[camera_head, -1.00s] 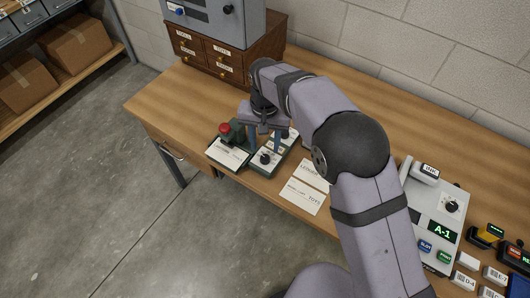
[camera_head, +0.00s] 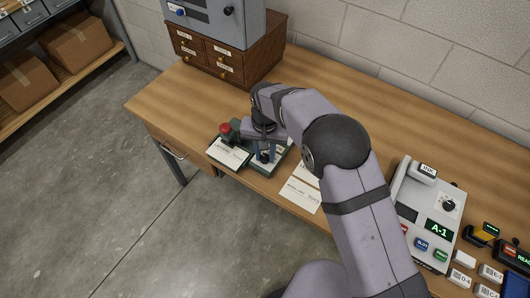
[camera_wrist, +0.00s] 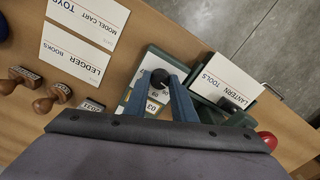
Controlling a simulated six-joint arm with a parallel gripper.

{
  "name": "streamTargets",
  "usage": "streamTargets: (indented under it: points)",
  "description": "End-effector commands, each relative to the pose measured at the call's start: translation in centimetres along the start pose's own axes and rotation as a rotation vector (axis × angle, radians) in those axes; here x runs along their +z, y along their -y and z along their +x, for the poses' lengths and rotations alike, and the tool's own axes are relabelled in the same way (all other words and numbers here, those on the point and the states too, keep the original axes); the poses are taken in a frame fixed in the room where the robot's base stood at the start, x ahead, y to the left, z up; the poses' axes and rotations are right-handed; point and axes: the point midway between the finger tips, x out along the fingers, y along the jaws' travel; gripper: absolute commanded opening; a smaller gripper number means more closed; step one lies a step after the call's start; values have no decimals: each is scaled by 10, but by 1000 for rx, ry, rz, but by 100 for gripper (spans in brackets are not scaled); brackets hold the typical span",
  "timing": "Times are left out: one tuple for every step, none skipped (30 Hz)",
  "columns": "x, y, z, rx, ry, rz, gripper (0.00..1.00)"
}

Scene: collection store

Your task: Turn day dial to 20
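A green dial box (camera_head: 277,162) with a pale face lies near the front edge of the desk. It also shows in the wrist view (camera_wrist: 151,57). My gripper (camera_head: 263,157) is down over the front part of this box. In the wrist view, a black knob (camera_wrist: 158,78) sits between the two blue-grey fingertips of my gripper (camera_wrist: 160,78). The fingers stand apart, one on each side of the knob; whether they touch it cannot be told. Printed digits, including "03", show on the face between the fingers. The arm and fingers hide much of the box.
A green-edged box with a "LANTERN TOOLS" card (camera_wrist: 226,80) stands close beside the dial box, with a red button (camera_head: 225,128). Cards (camera_head: 301,195) lie on the other side. Wooden stamps (camera_wrist: 52,97) are nearby. A grey console (camera_head: 430,215) stands at right.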

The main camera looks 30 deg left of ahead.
Motion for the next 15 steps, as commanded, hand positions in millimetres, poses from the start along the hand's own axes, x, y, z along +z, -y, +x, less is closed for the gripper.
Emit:
streamTargets:
  points:
    - [0,0,0,0,0,0,1]
    - [0,0,0,0,0,0,1]
    - [0,0,0,0,0,0,1]
    - [0,0,0,1,0,0,1]
    - [0,0,0,1,0,1,1]
    - [0,0,0,1,0,3,1]
    - [0,0,0,1,0,6,1]
    - [0,0,0,1,0,10,1]
    - [0,0,0,1,0,16,1]
    - [0,0,0,1,0,22,1]
    - [0,0,0,1,0,29,1]
    - [0,0,0,1,0,41,1]
    - [0,0,0,1,0,52,1]
    - [0,0,0,1,0,64,1]
    - [0,0,0,1,0,83,1]
